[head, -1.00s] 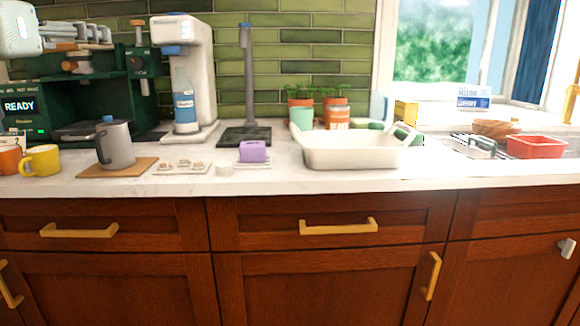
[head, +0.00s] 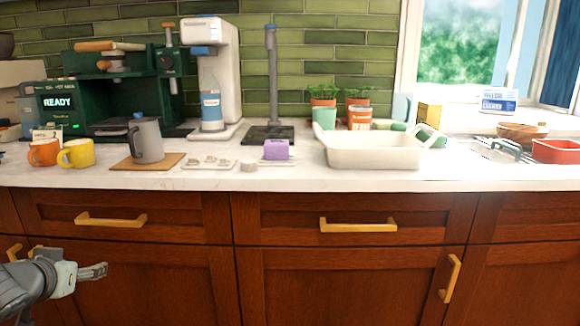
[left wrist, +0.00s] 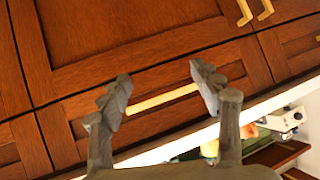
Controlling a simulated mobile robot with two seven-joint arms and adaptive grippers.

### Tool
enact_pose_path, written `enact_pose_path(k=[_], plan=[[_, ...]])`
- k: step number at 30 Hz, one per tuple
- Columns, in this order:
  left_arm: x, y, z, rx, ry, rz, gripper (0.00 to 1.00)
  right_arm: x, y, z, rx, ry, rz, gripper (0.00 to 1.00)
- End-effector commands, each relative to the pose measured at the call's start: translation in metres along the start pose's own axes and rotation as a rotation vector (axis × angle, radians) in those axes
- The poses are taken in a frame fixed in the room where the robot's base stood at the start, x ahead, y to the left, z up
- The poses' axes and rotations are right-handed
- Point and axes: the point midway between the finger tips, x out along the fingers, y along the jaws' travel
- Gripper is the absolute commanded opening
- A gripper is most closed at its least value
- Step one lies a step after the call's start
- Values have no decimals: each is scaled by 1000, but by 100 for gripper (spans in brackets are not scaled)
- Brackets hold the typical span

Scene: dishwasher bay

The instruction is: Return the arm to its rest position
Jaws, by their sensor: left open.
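My left gripper (head: 97,271) is at the lower left of the head view, below counter height and in front of the brown lower cabinets (head: 150,285). Its arm comes in from the left edge. In the left wrist view my left gripper (left wrist: 160,84) has its two grey fingers spread wide with nothing between them. A brass drawer handle (left wrist: 160,100) shows behind the gap, apart from the fingers as far as I can tell. My right arm and gripper are not in view.
The counter (head: 300,180) above holds a yellow mug (head: 78,153), an orange mug (head: 43,152), a grey pitcher (head: 147,140), a purple block (head: 277,149) and a white basin (head: 372,152). Brass handles (head: 110,219) stick out from the drawers. The space before the middle cabinets is clear.

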Motion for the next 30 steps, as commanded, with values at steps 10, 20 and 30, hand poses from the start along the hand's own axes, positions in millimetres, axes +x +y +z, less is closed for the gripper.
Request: enact_pose_path(k=[10, 20, 30], plan=[[5, 84, 258, 153, -414, 74, 64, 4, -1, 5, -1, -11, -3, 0], [-52, 174, 392, 282, -654, 216, 64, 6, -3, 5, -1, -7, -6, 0], [-60, 184, 404, 299, -677, 234, 64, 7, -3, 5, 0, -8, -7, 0]])
